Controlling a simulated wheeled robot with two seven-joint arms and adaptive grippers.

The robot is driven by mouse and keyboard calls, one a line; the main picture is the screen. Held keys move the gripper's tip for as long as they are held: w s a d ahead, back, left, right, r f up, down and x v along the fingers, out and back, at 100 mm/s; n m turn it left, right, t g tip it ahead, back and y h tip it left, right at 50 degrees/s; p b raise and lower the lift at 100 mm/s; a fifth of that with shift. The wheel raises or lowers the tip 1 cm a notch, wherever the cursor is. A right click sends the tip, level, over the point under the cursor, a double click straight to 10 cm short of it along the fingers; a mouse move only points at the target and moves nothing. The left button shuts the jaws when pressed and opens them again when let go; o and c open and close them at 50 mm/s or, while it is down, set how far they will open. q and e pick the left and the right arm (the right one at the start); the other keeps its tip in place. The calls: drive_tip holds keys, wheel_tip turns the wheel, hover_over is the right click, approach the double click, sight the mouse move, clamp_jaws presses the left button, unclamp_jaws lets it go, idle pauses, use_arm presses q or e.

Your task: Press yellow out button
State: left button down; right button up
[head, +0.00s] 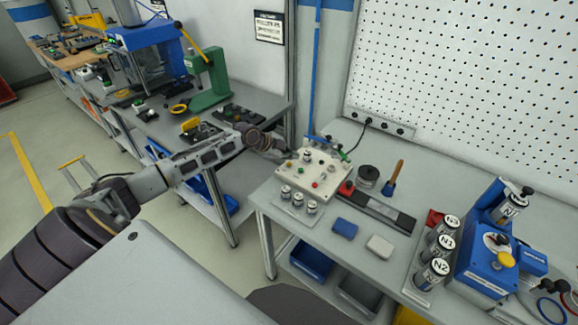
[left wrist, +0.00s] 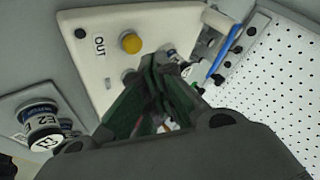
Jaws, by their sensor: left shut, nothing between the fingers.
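In the head view my left gripper (head: 283,154) is at the far left corner of the panel (head: 325,186), which also carries a red button (head: 315,185). My right gripper is not in view.
Small labelled cylinders (head: 298,198) stand in front of the panel. A blue machine (head: 485,262) stands far right. A pegboard (head: 450,70) rises behind.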

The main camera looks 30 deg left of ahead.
use_arm(q)
drive_tip(key=shift+f, duration=0.25)
idle(0.7)
drive_tip(key=shift+f, duration=0.2)
idle(0.6)
drive_tip(key=shift+f+b, duration=0.2)
drive_tip(key=shift+b, duration=0.1)
drive_tip(key=shift+f, duration=0.15)
idle(0.6)
drive_tip(key=shift+f+b, duration=0.3)
drive_tip(key=shift+f, duration=0.15)
idle(0.7)
drive_tip(key=shift+r, duration=0.15)
drive_tip(key=shift+r+p, duration=0.55)
drive_tip(key=shift+r, duration=0.35)
